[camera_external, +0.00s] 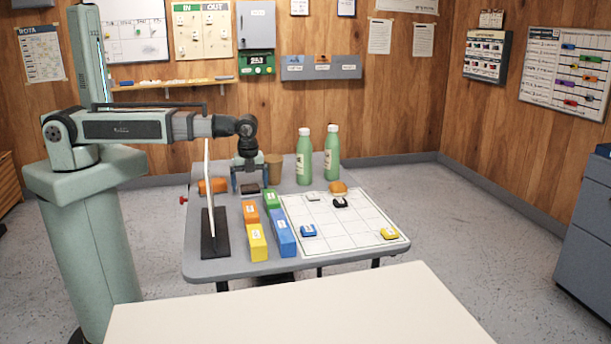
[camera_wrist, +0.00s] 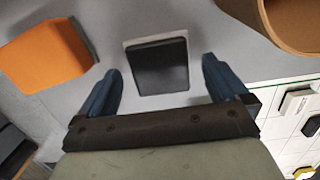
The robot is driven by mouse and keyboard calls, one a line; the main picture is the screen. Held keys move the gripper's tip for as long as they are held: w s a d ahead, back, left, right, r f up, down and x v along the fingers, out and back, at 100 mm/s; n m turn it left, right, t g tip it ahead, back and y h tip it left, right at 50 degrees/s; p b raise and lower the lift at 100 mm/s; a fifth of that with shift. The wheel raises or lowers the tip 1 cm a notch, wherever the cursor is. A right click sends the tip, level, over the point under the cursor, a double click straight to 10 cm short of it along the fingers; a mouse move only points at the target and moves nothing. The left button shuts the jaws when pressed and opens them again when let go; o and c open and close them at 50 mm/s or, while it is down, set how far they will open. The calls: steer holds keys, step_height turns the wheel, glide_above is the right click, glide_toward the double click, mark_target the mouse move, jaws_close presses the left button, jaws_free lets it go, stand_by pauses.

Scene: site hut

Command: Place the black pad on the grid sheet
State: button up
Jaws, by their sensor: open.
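The black pad (camera_wrist: 158,66) lies on the grey table, with a pale rim around it in the wrist view. In the external view the black pad (camera_external: 251,188) is below my gripper (camera_external: 249,186). My gripper (camera_wrist: 161,66) is open, with its two blue fingers on either side of the pad and gaps between them and it. The white grid sheet (camera_external: 340,222) lies to the right on the table. It bears a pale pad (camera_external: 313,196), a black-and-white piece (camera_external: 340,202), a blue piece (camera_external: 308,231) and a yellow piece (camera_external: 389,234).
An orange block (camera_wrist: 45,55) and a brown cup (camera_external: 273,168) flank my gripper. Two green bottles (camera_external: 303,157) stand behind the sheet. Orange, green, yellow and blue blocks (camera_external: 283,233) line its left side. A thin upright panel (camera_external: 208,190) stands on a black base. Several sheet cells are empty.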

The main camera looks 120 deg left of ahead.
mark_target(250, 187)
steer(key=shift+f, duration=0.35)
steer(key=c, duration=1.1)
step_height(250, 187, up, 10)
stand_by(0.4)
